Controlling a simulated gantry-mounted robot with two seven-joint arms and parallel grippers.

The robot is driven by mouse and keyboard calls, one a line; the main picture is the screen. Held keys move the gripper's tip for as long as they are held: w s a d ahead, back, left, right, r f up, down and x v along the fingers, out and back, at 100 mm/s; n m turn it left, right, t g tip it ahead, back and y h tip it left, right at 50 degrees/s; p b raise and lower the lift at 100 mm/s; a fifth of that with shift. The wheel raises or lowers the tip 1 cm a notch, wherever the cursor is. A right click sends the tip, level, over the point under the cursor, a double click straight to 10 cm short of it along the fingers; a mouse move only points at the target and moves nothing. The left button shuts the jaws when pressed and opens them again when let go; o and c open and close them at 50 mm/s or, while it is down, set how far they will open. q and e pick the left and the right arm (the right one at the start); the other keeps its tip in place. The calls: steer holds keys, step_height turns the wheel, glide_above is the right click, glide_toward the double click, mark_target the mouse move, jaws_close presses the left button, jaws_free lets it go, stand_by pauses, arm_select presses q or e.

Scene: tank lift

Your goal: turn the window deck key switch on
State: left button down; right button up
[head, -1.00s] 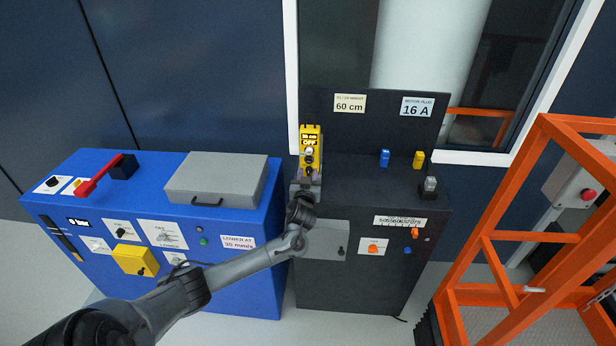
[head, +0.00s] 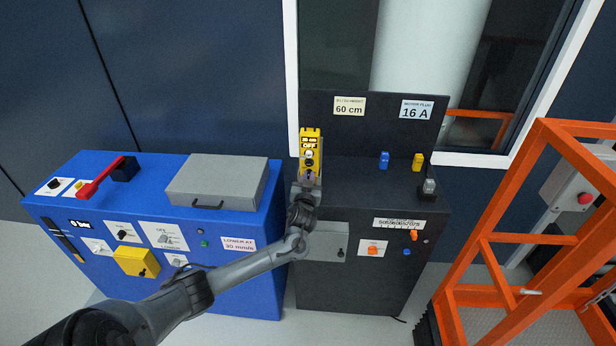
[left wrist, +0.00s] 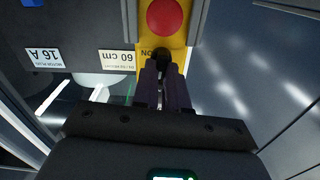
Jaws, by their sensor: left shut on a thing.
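A yellow switch box (head: 309,143) marked OFF stands upright at the left end of the black desk in the head view. It also shows in the left wrist view (left wrist: 176,42), with a large red button (left wrist: 165,15) and an upside-down ON mark. A small black key switch (left wrist: 161,54) sits beside that mark. My left gripper (head: 307,180) is at the lower part of the box, and its fingertips in the left wrist view (left wrist: 163,66) are shut on the key switch. The fingers hide much of it, so its exact angle cannot be told.
The black desk (head: 350,185) carries blue (head: 384,160) and yellow (head: 418,161) blocks at its right. A backboard with 60 cm and 16 A signs rises behind. A blue cabinet (head: 262,265) stands left, and an orange frame (head: 490,265) stands right.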

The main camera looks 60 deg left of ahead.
arm_select(q)
steer(key=m+p, duration=0.2)
steer(key=shift+w+r+m, duration=0.1)
steer(key=shift+r+m, duration=0.05)
steer(key=shift+m, duration=0.15)
steer(key=shift+w+d+f+m+p, duration=0.15)
steer(key=shift+m+p, duration=1.15)
steer(key=shift+m, duration=1)
steer(key=shift+s+f+m+p, duration=0.1)
steer(key=shift+f+m+p, duration=0.1)
steer(key=shift+m+p, duration=1.6)
steer(key=shift+w+d+f+m+p, duration=0.15)
steer(key=shift+m+p, duration=0.6)
steer(key=shift+m, duration=2.05)
steer(key=shift+a, duration=0.1)
steer(key=c, duration=1.2)
jaws_free()
steer(key=shift+o, duration=0.2)
steer(key=shift+s, duration=0.1)
